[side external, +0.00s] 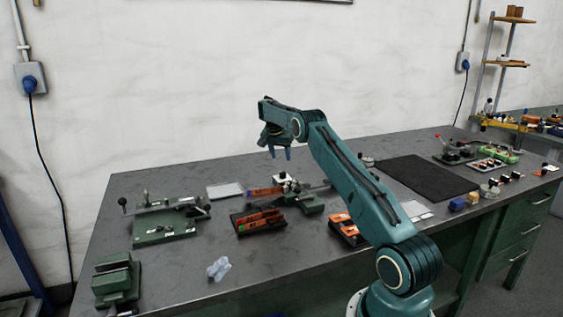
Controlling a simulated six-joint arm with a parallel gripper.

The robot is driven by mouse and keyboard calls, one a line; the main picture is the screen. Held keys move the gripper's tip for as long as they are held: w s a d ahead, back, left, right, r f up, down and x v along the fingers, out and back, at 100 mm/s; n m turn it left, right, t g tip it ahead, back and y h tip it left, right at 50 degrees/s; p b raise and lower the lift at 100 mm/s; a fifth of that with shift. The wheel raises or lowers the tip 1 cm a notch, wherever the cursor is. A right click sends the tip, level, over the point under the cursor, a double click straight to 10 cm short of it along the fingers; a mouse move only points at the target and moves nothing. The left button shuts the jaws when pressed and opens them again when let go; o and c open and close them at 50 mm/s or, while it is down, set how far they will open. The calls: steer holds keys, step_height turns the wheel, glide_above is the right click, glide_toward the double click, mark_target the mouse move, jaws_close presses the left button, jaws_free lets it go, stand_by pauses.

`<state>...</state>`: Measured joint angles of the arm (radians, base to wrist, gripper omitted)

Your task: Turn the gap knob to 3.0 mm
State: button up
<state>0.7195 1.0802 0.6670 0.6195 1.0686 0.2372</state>
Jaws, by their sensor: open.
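My gripper (279,154) hangs with its fingers pointing down, high above the middle of the bench. It is open, and nothing shows between its fingers. Below it is a small green device with a white top (287,181) and dark parts. At the left stands a green plate fixture (165,227) with black-knobbed levers and small white labels. I cannot tell which part is the gap knob, and no scale or 3.0 mm mark can be read at this size. My gripper touches nothing on the bench.
Black trays with orange tools (259,221) lie mid-bench. A green vise (116,280) and crumpled clear piece (219,268) are at front left. A dark mat (425,176), small blocks (457,204) and several fixtures are at right.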

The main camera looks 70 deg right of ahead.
mark_target(284, 173)
steer(key=d+n, duration=0.1)
steer(key=n, duration=0.1)
steer(key=s+d+r+n+t, duration=0.1)
steer(key=n, duration=0.1)
steer(key=shift+s, duration=0.1)
steer(key=s+a+r+n+t+y, duration=0.1)
steer(key=s+r+n+t+y, duration=0.2)
steer(key=n, duration=0.8)
steer(key=shift+s+a+r+n+t, duration=0.3)
steer(key=shift+s+r, duration=0.25)
steer(key=shift+s, duration=0.45)
steer(key=x, duration=1.3)
steer(key=shift+w+a+f, duration=0.1)
steer(key=shift+f, duration=0.3)
steer(key=shift+c, duration=0.3)
steer(key=c, duration=0.9)
